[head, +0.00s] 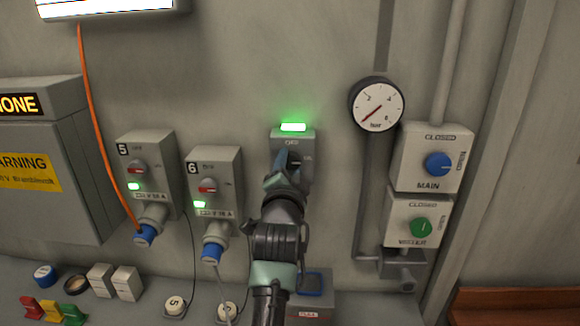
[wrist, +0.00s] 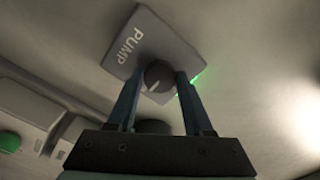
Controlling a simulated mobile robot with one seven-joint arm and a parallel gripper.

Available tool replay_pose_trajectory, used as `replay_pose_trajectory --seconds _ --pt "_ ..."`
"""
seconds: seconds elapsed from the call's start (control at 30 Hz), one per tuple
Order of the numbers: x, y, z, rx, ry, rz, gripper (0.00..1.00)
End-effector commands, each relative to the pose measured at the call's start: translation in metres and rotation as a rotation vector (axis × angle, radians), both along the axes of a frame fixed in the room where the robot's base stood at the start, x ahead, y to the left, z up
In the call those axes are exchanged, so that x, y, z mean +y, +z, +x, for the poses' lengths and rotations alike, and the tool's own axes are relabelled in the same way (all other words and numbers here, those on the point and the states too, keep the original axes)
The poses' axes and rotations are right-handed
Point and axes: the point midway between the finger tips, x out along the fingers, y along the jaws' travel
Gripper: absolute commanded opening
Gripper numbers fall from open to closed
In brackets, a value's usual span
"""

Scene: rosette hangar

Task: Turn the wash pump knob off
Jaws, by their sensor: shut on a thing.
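The pump switch box (head: 306,142) is a grey box on the wall in the middle of the head view, with a lit green lamp (head: 293,127) on top. The wrist view shows the same box with the word PUMP (wrist: 131,42) on it. Its dark round knob (wrist: 159,77) has a pale pointer line. My gripper (wrist: 158,82) has its two fingers on either side of the knob, shut on it. In the head view my gripper (head: 287,168) covers most of the box front, and the knob is hidden.
Sockets 5 (head: 148,165) and 6 (head: 215,175) stand left of my arm, each with a red switch and green light. Right are a pressure gauge (head: 377,105), a blue MAIN knob (head: 438,164) and a green knob (head: 421,228). An orange cable (head: 92,110) hangs left.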

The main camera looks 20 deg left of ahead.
Motion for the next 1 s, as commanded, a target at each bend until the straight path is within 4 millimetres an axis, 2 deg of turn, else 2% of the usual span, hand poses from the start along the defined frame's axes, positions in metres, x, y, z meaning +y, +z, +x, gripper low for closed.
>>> replay_pose_trajectory --seconds 0.37,1.0 --pt "-0.0008 -0.0024 0.0003 -0.046 -0.001 -0.165 0.0" --pt "-0.0013 -0.0027 0.0005 -0.211 0.0 -0.74 0.0"
